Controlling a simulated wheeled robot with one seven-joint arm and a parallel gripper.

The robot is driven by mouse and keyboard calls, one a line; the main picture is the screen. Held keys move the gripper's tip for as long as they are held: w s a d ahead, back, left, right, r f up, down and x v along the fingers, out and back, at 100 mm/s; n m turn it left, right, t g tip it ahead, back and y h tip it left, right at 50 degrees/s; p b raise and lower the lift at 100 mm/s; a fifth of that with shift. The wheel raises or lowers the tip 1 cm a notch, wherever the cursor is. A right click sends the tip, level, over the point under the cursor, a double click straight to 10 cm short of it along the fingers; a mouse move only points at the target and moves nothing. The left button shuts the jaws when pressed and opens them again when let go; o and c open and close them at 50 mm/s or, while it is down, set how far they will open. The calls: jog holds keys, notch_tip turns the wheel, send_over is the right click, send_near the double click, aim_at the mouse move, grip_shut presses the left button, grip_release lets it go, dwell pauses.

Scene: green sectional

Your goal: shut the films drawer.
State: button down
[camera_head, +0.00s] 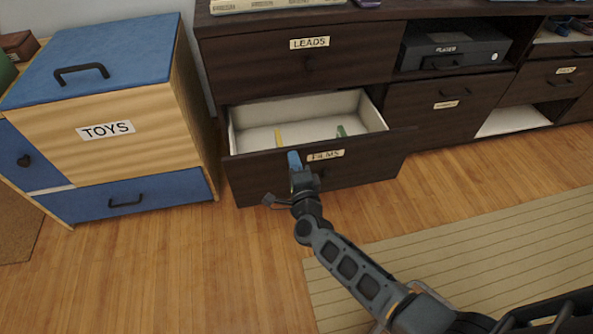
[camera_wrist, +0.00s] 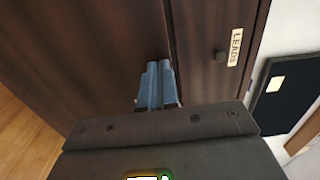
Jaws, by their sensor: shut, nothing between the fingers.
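The films drawer (camera_head: 375,170) is pulled out of the dark cabinet, its white inside showing from above. Its dark front carries a "FILMS" label (camera_head: 325,155), partly covered by my gripper. A yellow item (camera_head: 278,137) and a green item (camera_head: 341,131) lie inside. My gripper (camera_head: 293,158), with blue fingers, is shut and empty at the drawer front, left of the label. In the wrist view the closed fingers (camera_wrist: 158,68) point at dark wood panels, near a seam. I cannot tell whether they touch the wood.
Above is the closed "LEADS" drawer (camera_head: 270,62), also in the wrist view (camera_wrist: 222,85). A blue and wood toys chest (camera_head: 150,150) stands to the left. A black player (camera_head: 450,50) sits on a shelf at right. A striped rug (camera_head: 500,240) covers the right floor; bare wood floor (camera_head: 170,270) lies left.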

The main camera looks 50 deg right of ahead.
jog(key=b+x, duration=0.9)
jog(key=x, duration=1.3)
jog(key=shift+d+r, duration=0.1)
jog(key=shift+d, duration=0.05)
jog(key=shift+s, duration=0.1)
jog(key=p+v, duration=0.5)
jog(key=v, duration=0.9)
jog(key=shift+a, duration=0.25)
jog(key=shift+s, duration=0.2)
